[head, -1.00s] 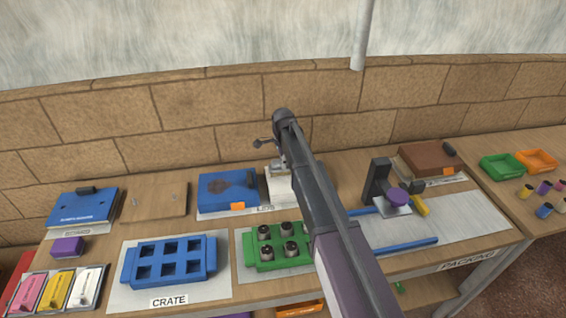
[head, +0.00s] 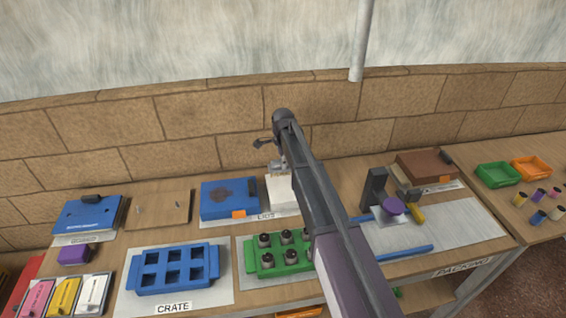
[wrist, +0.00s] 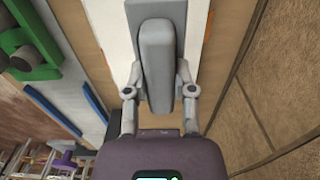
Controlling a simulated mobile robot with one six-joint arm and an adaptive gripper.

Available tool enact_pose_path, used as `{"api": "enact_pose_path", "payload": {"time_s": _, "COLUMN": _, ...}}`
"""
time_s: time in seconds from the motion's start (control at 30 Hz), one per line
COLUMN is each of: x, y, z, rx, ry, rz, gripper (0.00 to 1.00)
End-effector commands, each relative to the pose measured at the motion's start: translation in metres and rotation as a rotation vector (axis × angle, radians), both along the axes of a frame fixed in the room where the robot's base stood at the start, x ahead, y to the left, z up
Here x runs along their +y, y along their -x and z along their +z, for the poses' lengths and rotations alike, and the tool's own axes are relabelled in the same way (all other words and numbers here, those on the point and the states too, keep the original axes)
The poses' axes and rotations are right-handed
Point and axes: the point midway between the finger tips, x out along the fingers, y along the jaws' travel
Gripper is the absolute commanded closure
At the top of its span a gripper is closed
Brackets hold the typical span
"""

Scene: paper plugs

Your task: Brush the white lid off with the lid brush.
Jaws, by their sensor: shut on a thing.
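The white lid (head: 283,192) lies at the back of the table, right of a blue lid (head: 228,200) with a dark stain and an orange tag. My arm hides its right part in the head view. My gripper (head: 278,168) is just above the white lid at its back side. In the wrist view my gripper (wrist: 157,92) is shut on a long grey block, which I take as the lid brush (wrist: 157,55). A white surface (wrist: 200,25) shows behind the brush. I cannot tell whether the brush touches the lid.
A green crate (head: 252,262) with dark round pieces stands in front, partly behind my arm. A blue crate (head: 148,282) is to its left. A dark stand with a purple knob (head: 393,207) and blue rails (head: 405,254) are to the right. A brick wall (head: 180,130) closes the back.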

Motion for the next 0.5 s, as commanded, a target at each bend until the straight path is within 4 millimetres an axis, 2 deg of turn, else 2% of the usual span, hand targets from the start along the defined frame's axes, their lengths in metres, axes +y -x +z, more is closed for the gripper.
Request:
{"api": "enact_pose_path", "payload": {"time_s": 0.17, "x": 0.0, "y": 0.0, "z": 0.005, "rx": 0.0, "ry": 0.0, "rz": 0.0, "gripper": 1.0}}
{"api": "enact_pose_path", "payload": {"time_s": 0.5, "x": 0.0, "y": 0.0, "z": 0.028, "rx": 0.0, "ry": 0.0, "rz": 0.0, "gripper": 1.0}}
